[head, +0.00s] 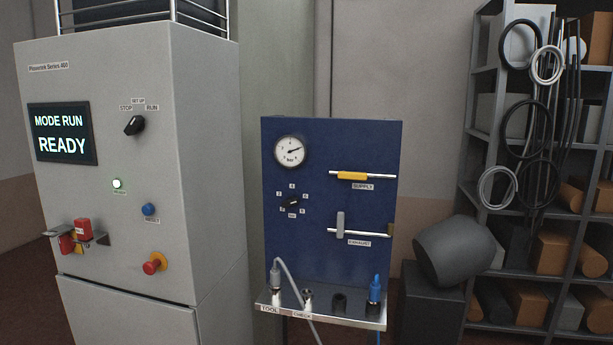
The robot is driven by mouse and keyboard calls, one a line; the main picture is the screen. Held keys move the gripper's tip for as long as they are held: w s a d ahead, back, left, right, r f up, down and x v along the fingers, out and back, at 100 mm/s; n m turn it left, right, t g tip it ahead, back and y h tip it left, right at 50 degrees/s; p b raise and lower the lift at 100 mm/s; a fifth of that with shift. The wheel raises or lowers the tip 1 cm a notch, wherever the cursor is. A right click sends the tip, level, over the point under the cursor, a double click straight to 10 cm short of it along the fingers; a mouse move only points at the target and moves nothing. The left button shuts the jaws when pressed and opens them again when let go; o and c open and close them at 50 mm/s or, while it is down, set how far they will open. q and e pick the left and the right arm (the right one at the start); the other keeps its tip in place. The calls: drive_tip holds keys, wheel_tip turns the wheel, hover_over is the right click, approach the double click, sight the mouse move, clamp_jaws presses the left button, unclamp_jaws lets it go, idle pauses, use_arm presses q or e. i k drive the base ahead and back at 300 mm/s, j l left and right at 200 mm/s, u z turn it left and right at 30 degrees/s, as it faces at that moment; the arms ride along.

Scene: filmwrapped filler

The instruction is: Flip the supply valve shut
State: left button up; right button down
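The supply valve is on the upper right of a blue panel (330,220). Its yellow handle (352,176) lies horizontal, in line with the silver pipe (382,174), above a label reading SUPPLY (363,186). Below it is the exhaust valve, whose grey handle (340,224) stands upright, across its pipe, near the EXHAUST label. A round pressure gauge (290,151) sits at the panel's upper left, its needle pointing to the right. Neither of my grippers shows in the head view.
A grey cabinet (125,200) stands left, its screen (62,134) reading MODE RUN READY. A narrow shelf (322,312) under the panel holds hose connectors. A dark grey drum (452,250) and loaded shelving (545,180) stand right. The space before the handles looks clear.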

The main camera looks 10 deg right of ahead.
sight(342, 175)
drive_tip(key=i+l+u, duration=0.1)
drive_tip(key=i, duration=0.35)
drive_tip(key=i+l+u, duration=0.15)
drive_tip(key=i, duration=0.3)
drive_tip(key=i+l+u, duration=0.1)
drive_tip(key=i, duration=0.3)
